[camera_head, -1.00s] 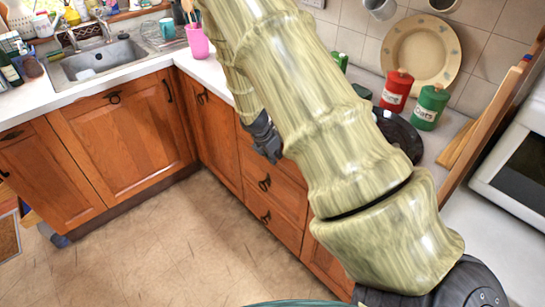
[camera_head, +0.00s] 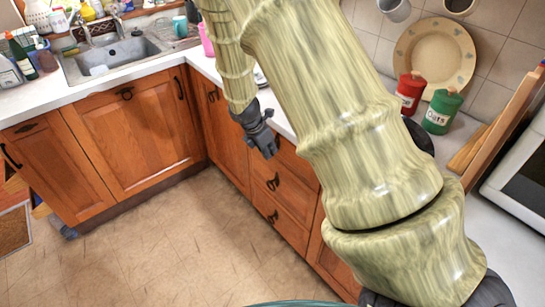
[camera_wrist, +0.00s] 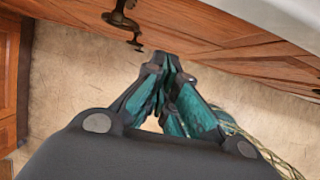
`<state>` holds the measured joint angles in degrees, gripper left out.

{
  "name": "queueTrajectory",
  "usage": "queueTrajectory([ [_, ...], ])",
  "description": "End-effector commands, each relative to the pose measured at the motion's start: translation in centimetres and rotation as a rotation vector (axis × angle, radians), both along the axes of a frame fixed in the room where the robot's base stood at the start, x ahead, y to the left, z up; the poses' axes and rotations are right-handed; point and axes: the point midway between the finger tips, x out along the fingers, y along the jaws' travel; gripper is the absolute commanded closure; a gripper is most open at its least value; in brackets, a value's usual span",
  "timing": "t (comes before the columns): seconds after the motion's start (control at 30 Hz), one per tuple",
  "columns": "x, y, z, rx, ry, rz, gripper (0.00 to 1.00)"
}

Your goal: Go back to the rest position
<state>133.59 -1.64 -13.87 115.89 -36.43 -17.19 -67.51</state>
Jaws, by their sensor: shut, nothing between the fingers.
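My gripper (camera_head: 268,150) hangs pointing down in front of the wooden drawer fronts in the head view, just below the worktop edge. My pale green, bamboo-like arm runs from the lower right up to the top middle and back down to it. In the wrist view the two teal and dark fingers of my gripper (camera_wrist: 172,62) meet at their tips, with nothing between them. The fingers are above the floor, close to the drawer fronts. My arm hides part of the worktop behind it.
Wooden drawers (camera_head: 280,190) with dark handles and a cabinet door (camera_head: 130,135) line the corner. A sink (camera_head: 115,55) is at upper left. Red (camera_head: 410,92) and green (camera_head: 441,110) canisters stand by a plate (camera_head: 434,55) at right. The floor (camera_head: 170,245) is clear.

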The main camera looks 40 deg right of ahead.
Motion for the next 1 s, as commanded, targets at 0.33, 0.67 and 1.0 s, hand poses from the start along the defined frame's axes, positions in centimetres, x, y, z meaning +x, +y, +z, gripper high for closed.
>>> queueTrajectory([
  [0.33,-0.1,1.0,2.5,0.0,0.0,0.0,1.0],
  [0.67,-0.5,1.5,1.9,0.013,-0.002,-0.015,1.0],
  [1.0,-8.2,8.3,-10.4,0.219,-0.07,-0.388,1.0],
])
